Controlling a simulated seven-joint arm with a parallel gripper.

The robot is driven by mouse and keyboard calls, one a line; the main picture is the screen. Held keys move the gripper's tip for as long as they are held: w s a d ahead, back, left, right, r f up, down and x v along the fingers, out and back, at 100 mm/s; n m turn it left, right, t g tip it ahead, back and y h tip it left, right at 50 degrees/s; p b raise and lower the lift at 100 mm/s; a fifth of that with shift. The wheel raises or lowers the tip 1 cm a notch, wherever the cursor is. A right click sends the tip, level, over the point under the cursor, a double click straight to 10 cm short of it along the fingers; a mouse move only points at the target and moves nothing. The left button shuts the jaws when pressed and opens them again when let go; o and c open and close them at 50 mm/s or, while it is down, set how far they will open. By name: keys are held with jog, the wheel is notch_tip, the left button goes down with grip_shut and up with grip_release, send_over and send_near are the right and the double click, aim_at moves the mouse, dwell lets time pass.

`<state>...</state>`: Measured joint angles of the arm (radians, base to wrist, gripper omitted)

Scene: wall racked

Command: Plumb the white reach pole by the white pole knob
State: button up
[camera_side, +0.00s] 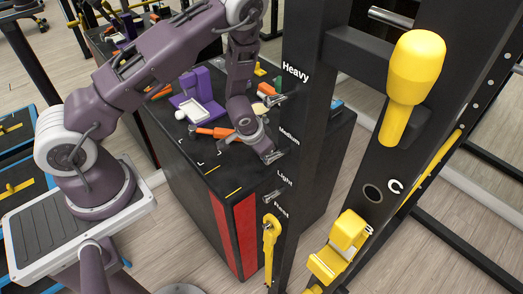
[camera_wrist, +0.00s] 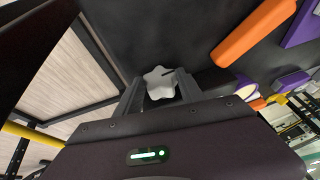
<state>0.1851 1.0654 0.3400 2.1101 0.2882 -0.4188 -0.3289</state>
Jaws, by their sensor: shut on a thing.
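A pale grey-white star-shaped knob (camera_wrist: 160,84), which looks like the white pole knob, sits between the fingers of my gripper in the wrist view. My gripper (camera_wrist: 160,92) is shut on it. In the side view my gripper (camera_side: 272,155) points down at the right edge of the black bench, beside the black upright post. The knob is hidden behind the fingers there. I cannot make out the white reach pole clearly in either view, so its tilt cannot be told.
The black bench (camera_side: 190,165) holds an orange-handled tool (camera_side: 213,132), a purple stand (camera_side: 203,84) and other small items. The black post (camera_side: 303,130) with word labels and small metal levers stands close right of my gripper. A yellow handle (camera_side: 410,75) hangs further right.

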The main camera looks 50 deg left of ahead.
dwell(0.5)
jog(key=o, duration=1.4)
jog(key=shift+c, duration=0.2)
